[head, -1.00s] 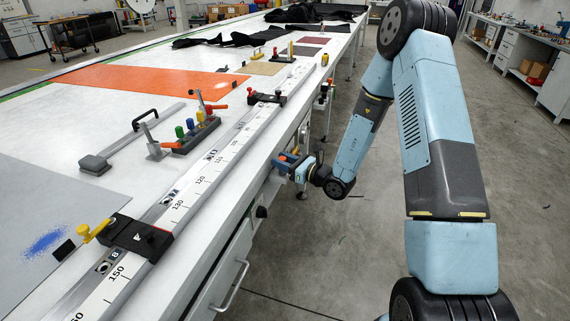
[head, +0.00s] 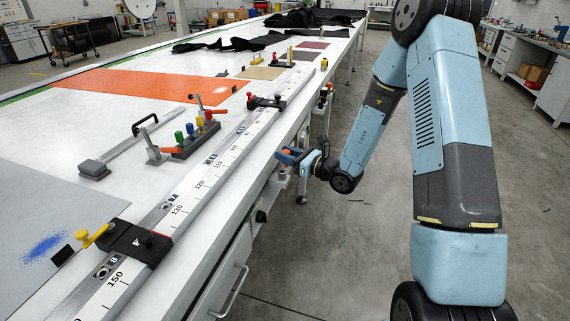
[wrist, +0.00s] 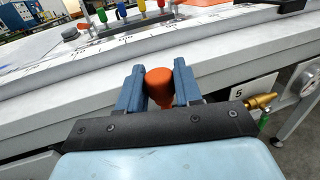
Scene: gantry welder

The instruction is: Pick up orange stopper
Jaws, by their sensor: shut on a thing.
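The orange stopper (wrist: 160,87) shows in the wrist view between the two blue fingers of my gripper (wrist: 156,84). The fingers are shut on it, one on each side. Its rounded top is visible and its lower part narrows toward the gripper's dark plate. Whether the stopper's lower end touches a holder is hidden.
The long white table (head: 60,130) fills the left. A ruled rail (head: 190,195) with black clamps runs along its near edge. A rack of coloured stoppers (head: 190,143) stands on it. A brass fitting (wrist: 262,101) is right of my gripper.

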